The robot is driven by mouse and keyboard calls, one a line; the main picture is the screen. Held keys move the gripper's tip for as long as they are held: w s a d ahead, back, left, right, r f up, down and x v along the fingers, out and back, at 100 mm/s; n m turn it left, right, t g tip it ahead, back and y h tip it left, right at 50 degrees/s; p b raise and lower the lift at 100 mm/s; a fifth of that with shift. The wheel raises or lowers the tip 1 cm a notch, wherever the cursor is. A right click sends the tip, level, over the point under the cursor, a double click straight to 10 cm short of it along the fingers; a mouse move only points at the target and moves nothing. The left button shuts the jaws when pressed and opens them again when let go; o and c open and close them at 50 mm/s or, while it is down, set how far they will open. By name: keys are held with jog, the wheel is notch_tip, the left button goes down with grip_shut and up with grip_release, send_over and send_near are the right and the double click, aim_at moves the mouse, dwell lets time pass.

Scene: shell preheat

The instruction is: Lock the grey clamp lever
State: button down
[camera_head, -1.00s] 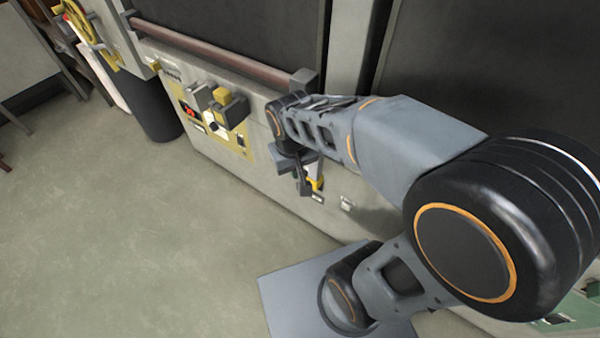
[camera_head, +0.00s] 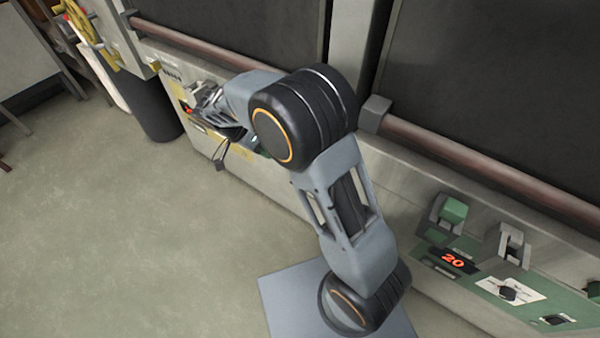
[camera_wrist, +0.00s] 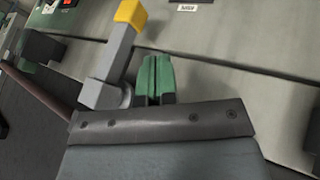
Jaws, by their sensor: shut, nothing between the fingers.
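In the wrist view, a grey lever with a yellow tip (camera_wrist: 107,78) stands out from the pale machine front, just left of my gripper. It looks like the grey clamp lever. My gripper (camera_wrist: 158,62) has two green fingers shut side by side, with nothing between them. The fingers are beside the lever's grey base; I cannot tell whether they touch it. In the head view my arm covers this lever, and my fingertips do not show clearly at the left control panel (camera_head: 240,150).
A brown-red rail (camera_head: 470,160) runs above. The floor (camera_head: 100,240) at left is clear.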

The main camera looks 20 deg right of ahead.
jog(key=s+d+f+p, duration=0.2)
jog(key=s+d+f, duration=0.3)
jog(key=d+f, duration=0.3)
dwell(0.6)
jog(key=shift+d, duration=0.1)
dwell(0.3)
